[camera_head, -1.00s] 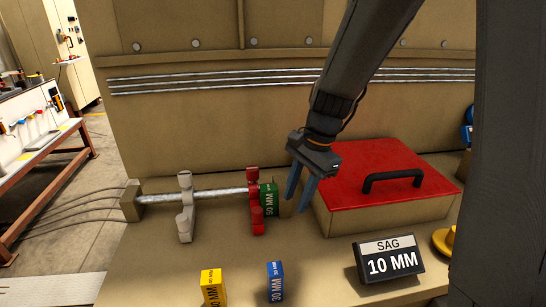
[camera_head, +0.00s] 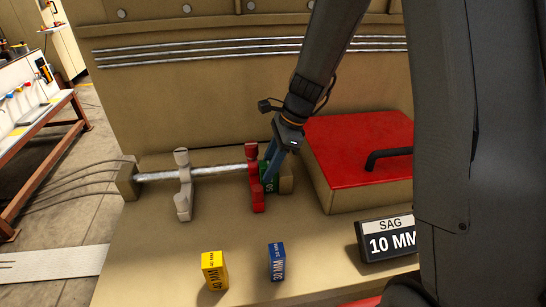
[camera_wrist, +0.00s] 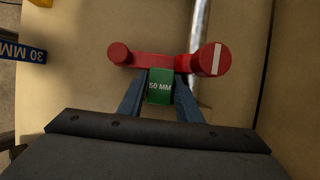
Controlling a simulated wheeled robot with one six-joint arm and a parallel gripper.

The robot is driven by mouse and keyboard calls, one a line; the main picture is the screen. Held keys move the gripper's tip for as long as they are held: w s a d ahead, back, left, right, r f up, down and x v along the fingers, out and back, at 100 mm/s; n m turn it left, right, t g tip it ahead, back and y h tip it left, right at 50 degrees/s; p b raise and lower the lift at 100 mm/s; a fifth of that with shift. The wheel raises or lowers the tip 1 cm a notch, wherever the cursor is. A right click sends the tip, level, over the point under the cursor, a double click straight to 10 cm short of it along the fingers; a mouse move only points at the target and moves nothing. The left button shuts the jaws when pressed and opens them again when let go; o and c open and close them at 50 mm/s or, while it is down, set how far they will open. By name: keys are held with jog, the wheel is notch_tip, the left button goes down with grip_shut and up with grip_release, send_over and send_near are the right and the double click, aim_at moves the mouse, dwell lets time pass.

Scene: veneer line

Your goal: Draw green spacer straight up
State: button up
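The green spacer (camera_wrist: 159,87), marked 50 MM, stands on the bench on the right side of a red bracket. In the head view it (camera_head: 266,184) is mostly hidden by my gripper. My gripper (camera_head: 267,180) reaches down to it from above. In the wrist view its two blue fingers (camera_wrist: 161,85) lie on either side of the spacer, close against its sides. I cannot tell whether they press on it. The red bracket (camera_head: 254,178) is on a metal rod (camera_head: 215,170) and sits right beside the spacer.
A grey bracket (camera_head: 183,187) is farther left on the rod. A red-lidded box (camera_head: 345,140) with a black handle stands close to the right of my gripper. Yellow (camera_head: 214,270) and blue (camera_head: 277,262) spacers stand in front. A sign (camera_head: 388,240) reads SAG 10 MM.

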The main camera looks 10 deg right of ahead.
jog(key=shift+f, duration=0.1)
grip_shut()
jog(key=shift+r+p, duration=4.15)
jog(key=shift+r, duration=0.45)
jog(key=shift+r+p, duration=0.8)
jog(key=shift+r, duration=0.65)
